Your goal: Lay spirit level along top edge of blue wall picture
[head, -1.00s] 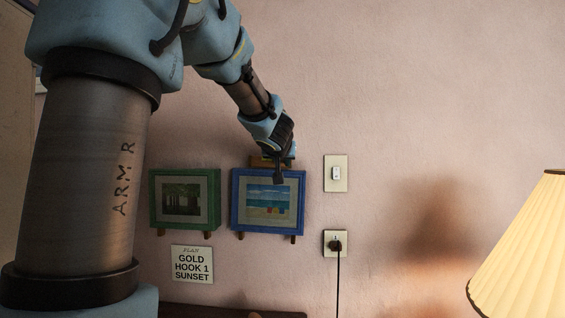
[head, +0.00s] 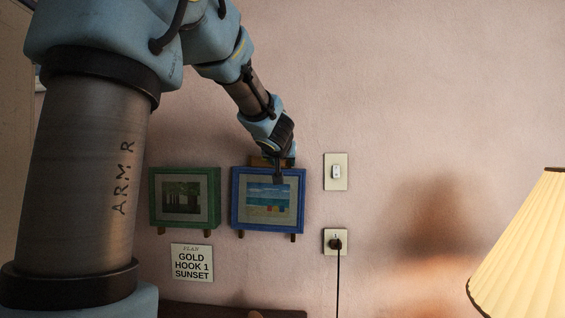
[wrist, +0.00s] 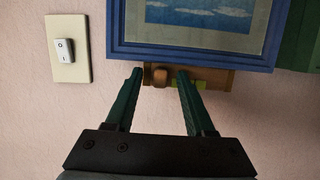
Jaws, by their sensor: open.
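The blue wall picture (head: 267,202), a beach scene in a blue frame, hangs on the pink wall. The spirit level (head: 258,161), a wooden bar, lies along its top edge, partly hidden by my gripper. In the wrist view the picture appears upside down, and the level (wrist: 215,77) runs about parallel to the frame edge (wrist: 190,55), with a yellow-green part and a small brown knob. My gripper (wrist: 160,73) is open, its two fingers apart, tips close to the level. In the head view my gripper (head: 279,172) is at the picture's top edge.
A green-framed picture (head: 185,198) hangs close on the left. A light switch (head: 336,172) and a socket with a plugged cord (head: 335,242) are on the right. A sign (head: 192,263) is below. A lamp (head: 530,250) stands at the far right. The wall above is clear.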

